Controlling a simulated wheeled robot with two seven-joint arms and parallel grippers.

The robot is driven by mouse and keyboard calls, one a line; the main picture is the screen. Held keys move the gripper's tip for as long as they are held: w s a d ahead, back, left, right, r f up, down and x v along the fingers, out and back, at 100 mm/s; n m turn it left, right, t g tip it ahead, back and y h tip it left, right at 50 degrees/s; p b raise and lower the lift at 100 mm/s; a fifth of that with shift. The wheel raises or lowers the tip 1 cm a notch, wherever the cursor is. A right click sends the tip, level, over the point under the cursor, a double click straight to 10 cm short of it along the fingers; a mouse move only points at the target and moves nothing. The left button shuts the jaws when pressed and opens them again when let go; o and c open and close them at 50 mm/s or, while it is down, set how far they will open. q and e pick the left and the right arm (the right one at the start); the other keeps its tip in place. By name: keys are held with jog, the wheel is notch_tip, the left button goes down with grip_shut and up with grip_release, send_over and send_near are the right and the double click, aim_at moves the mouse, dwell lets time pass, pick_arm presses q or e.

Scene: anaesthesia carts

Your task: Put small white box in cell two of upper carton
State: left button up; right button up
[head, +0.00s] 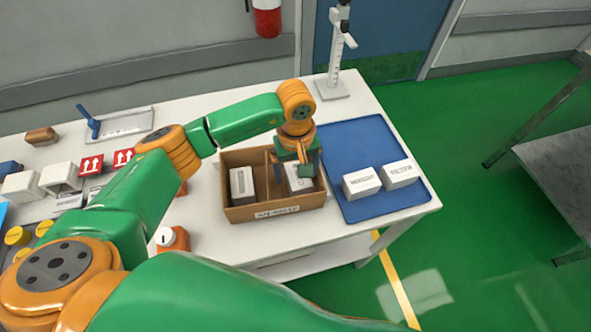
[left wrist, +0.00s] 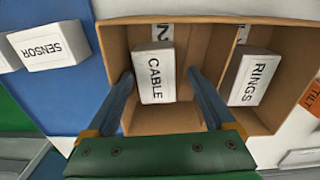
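An open brown cardboard carton (head: 273,212) stands on the white table; a divider splits it into cells. A small white box marked CABLE (left wrist: 154,75) stands in the cell marked 2; it also shows in the head view (head: 300,182). My left gripper (head: 297,168) reaches down over that cell. In the left wrist view its two fingers (left wrist: 160,78) are apart, one on each side of the CABLE box, with a clear gap on the right. A white box marked RINGS (left wrist: 250,78) stands in the neighbouring cell. My right gripper is not in view.
A blue tray (head: 345,140) right of the carton holds two white boxes, the nearer-left one (head: 361,183) and another (head: 400,174). A stand (head: 333,85) rises behind. Red-marked boxes (head: 91,165) and other items crowd the table's left.

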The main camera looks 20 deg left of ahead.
pick_arm(q)
jog(key=shift+s+d+f, duration=0.1)
jog(key=shift+s+f, duration=0.3)
jog(key=shift+f, duration=0.1)
jog(key=shift+r+p, duration=0.3)
jog(key=shift+p, duration=0.05)
jog(key=shift+w+r+p, duration=0.15)
jog(key=shift+r+p, duration=0.5)
jog(key=shift+p, duration=0.2)
jog(key=shift+w+d+r+b, duration=0.15)
jog(key=shift+w+r+b, duration=0.2)
jog(key=shift+r, duration=0.25)
jog(key=shift+w+d+r+b, duration=0.1)
jog(key=shift+w+r+b, duration=0.15)
jog(key=shift+r+b, duration=0.25)
notch_tip(320, 180, up, 9)
jog(key=shift+b, duration=0.3)
jog(key=shift+r, duration=0.15)
